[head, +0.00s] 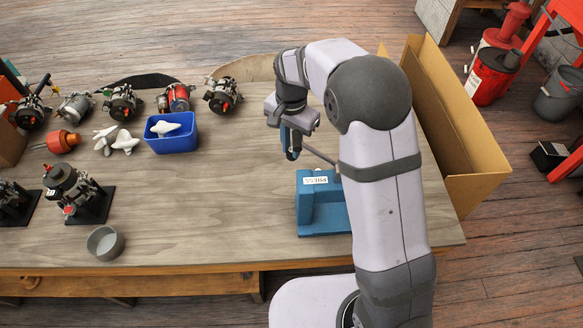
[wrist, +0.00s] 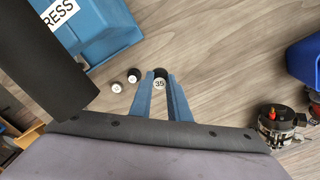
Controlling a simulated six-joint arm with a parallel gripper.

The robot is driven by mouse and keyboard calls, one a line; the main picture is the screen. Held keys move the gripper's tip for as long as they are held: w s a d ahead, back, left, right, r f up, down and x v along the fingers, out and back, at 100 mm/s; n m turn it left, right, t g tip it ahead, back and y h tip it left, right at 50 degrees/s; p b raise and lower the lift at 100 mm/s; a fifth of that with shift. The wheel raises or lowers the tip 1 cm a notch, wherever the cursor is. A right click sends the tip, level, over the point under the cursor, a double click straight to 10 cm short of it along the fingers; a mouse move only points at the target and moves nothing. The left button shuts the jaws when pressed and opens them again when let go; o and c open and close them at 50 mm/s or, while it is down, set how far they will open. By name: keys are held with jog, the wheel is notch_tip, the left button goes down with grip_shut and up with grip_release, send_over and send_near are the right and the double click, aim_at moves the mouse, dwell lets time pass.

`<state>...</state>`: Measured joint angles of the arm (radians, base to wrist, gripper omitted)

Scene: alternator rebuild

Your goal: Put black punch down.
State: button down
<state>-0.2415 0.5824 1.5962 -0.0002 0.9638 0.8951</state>
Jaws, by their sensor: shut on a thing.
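My gripper (head: 291,147) is above the table, just behind and left of the blue press (head: 318,205). In the wrist view its two blue fingers (wrist: 161,92) are shut on the black punch (wrist: 160,80), whose pale round end is marked 35. In the head view only a small dark part of the punch shows at the fingertips. I cannot tell whether its lower end touches the table. Two other small punches with white ends (wrist: 134,75) (wrist: 116,87) stand beside it, near the press, in the wrist view.
The blue press also shows in the wrist view (wrist: 95,40); its grey lever (head: 319,156) reaches toward my gripper. A blue bin (head: 172,143) holds a white part. Several alternators (head: 222,95) line the back left. A grey bowl (head: 105,243) stands at front left. The middle table is clear.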

jog(key=shift+f+p, duration=1.25)
jog(key=shift+f, duration=4.25)
jog(key=shift+f, duration=0.15)
jog(key=c, duration=1.7)
grip_release()
jog(key=shift+o, duration=0.2)
notch_tip(320, 180, up, 11)
jog(key=b, duration=0.3)
jog(key=shift+r, duration=0.65)
